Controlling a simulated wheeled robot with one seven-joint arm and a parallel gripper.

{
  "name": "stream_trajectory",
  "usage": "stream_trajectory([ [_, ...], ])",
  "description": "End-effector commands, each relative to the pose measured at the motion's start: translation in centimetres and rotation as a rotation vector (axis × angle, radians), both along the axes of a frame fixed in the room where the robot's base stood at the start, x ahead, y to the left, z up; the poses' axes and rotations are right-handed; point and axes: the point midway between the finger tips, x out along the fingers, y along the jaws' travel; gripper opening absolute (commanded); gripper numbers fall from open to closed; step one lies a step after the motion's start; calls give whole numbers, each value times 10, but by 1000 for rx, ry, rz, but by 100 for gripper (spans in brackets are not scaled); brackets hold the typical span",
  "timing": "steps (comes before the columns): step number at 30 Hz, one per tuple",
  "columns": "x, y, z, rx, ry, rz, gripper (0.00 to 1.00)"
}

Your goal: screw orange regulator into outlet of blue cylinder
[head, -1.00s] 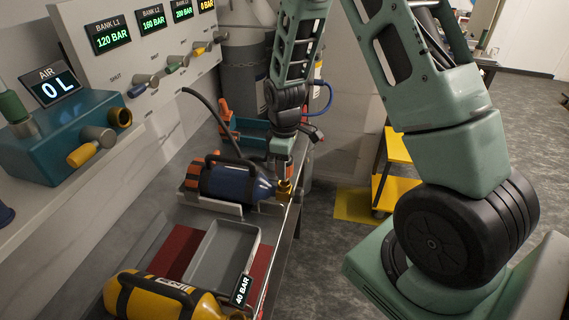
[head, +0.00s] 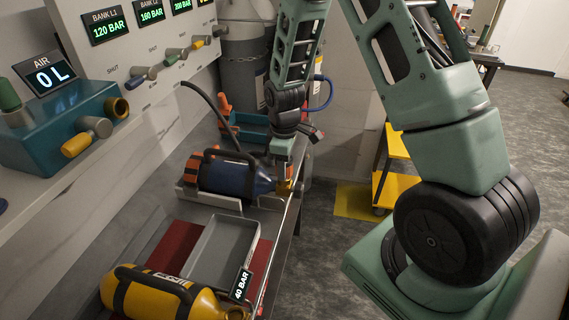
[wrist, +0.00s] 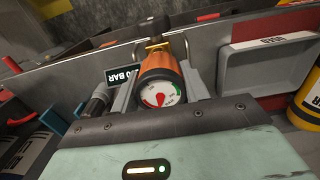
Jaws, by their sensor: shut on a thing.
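The blue cylinder (head: 228,176) lies on its side in a grey cradle on the bench, its outlet end toward the bench's front edge. My gripper (head: 284,172) points down at that end. In the wrist view my gripper (wrist: 160,92) is shut on the orange regulator (wrist: 158,66), whose white dial faces the camera. A brass fitting (wrist: 157,46) shows just beyond the regulator, and brass also shows under my gripper in the head view. I cannot tell whether the threads are engaged.
A yellow cylinder (head: 150,293) with a 40 BAR display (head: 241,285) lies nearer on the bench. A grey tray (head: 250,245) on a red mat sits between the cylinders. A teal valve box (head: 60,140) and gauge panel stand at left.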

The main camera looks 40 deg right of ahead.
Motion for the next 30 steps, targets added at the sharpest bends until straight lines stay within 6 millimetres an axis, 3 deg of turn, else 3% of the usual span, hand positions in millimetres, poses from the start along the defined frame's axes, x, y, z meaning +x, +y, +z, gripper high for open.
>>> stream_trajectory([
  [5, 0, 1, 2, -1, 1, -147, 13],
  [15, 0, 0, 2, -1, -1, -736, 13],
  [24, 0, -1, 1, -1, -2, -804, 13],
  [25, 0, -1, 1, -1, -2, -804, 53],
  [27, 0, -1, 1, -1, -2, -803, 70],
  [30, 0, -1, 0, 0, -1, -802, 70],
])
